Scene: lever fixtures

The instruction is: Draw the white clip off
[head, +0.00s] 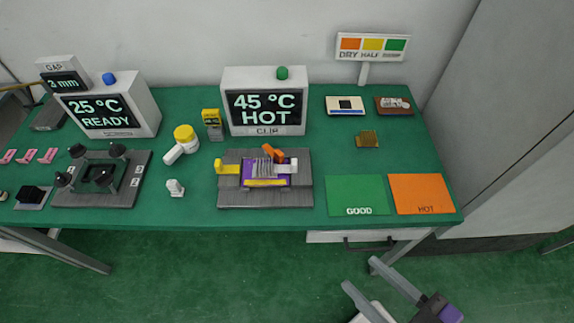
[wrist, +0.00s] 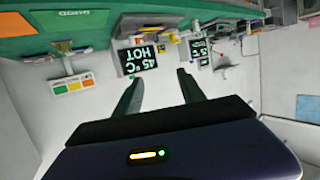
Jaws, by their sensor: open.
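A white clip (head: 293,165) sits at the right end of a purple and grey ribbed block on a dark grey fixture plate (head: 265,199). A yellow clip (head: 226,168) is at its left end, and an orange lever (head: 272,153) stands on top. My gripper (head: 358,272) is open and empty, in front of the table's front edge, to the right of and well apart from the fixture. In the wrist view its two fingers (wrist: 160,76) are spread, with nothing between them. That view is upside down, and the clip is too small to make out there.
A display reading 45 °C HOT (head: 266,111) stands behind the fixture. A small white piece (head: 175,188) and a yellow-and-white tool (head: 182,143) are to its left. A green GOOD pad (head: 356,196) and an orange HOT pad (head: 421,194) lie to its right.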

